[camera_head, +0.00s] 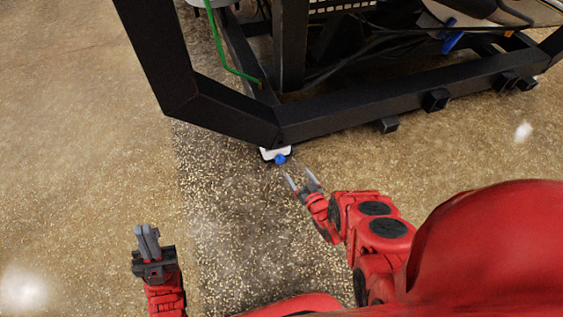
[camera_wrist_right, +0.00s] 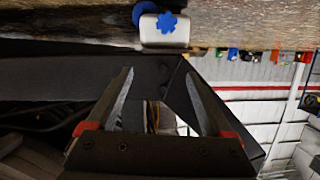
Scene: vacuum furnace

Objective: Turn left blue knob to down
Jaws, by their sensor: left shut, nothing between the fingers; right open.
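A small blue knob (camera_head: 280,159) sits on a white block (camera_head: 266,152) at the low front corner of the black frame. In the right wrist view the lobed blue knob (camera_wrist_right: 166,23) shows on its pale block (camera_wrist_right: 150,39), with a second blue round part (camera_wrist_right: 144,11) beside it. I cannot tell which one is the left knob. My right gripper (camera_head: 298,175) is open and empty, close to the knob but apart from it; its fingers (camera_wrist_right: 156,67) point toward the knob in the wrist view. My left gripper (camera_head: 147,234) is shut and empty, over the floor at the lower left.
The black frame (camera_head: 350,110) of the furnace runs across the top, with a green hose (camera_head: 217,45) and dark cables inside. Another blue part (camera_head: 452,38) shows farther right. The speckled floor (camera_head: 90,120) at left is free. In the wrist view the frame lies close behind my fingers.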

